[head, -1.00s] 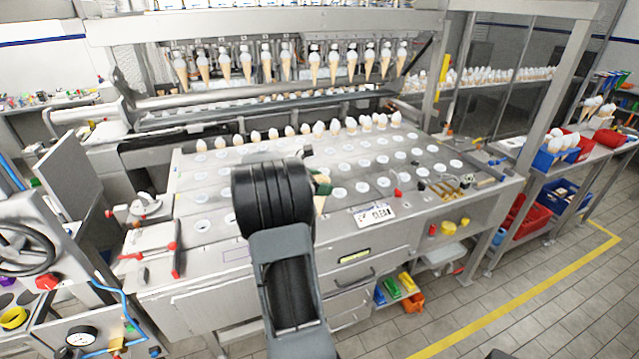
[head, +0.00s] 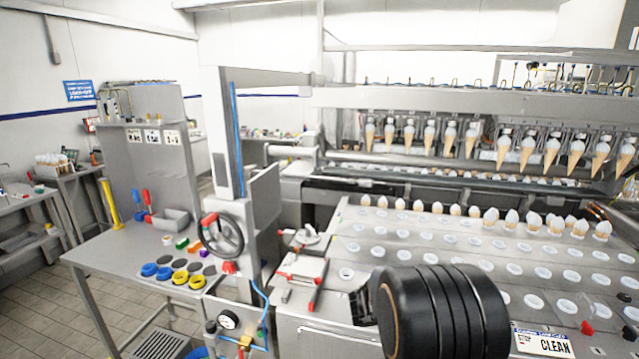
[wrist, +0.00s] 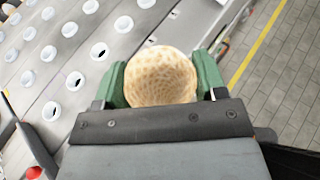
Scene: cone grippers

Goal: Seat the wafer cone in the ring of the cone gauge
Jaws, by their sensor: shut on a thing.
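The wafer cone (wrist: 160,75) is in the wrist view, a tan round with a waffle pattern, seen end-on. My gripper (wrist: 162,82) has its green jaws shut on the cone's two sides. In the head view my black arm hides the jaws and the cone. I cannot tell for sure which thing is the cone gauge. Blue and yellow rings (head: 180,279) lie on the left bench, and a fixture with red-tipped handles (head: 303,270) stands at the left end of the machine deck.
The perforated machine deck (head: 400,232) has rows of white-rimmed holes and a row of filled cones at its back. A column with a handwheel (head: 222,234) stands between the deck and the left bench (head: 110,262). Grey floor is clear at far left.

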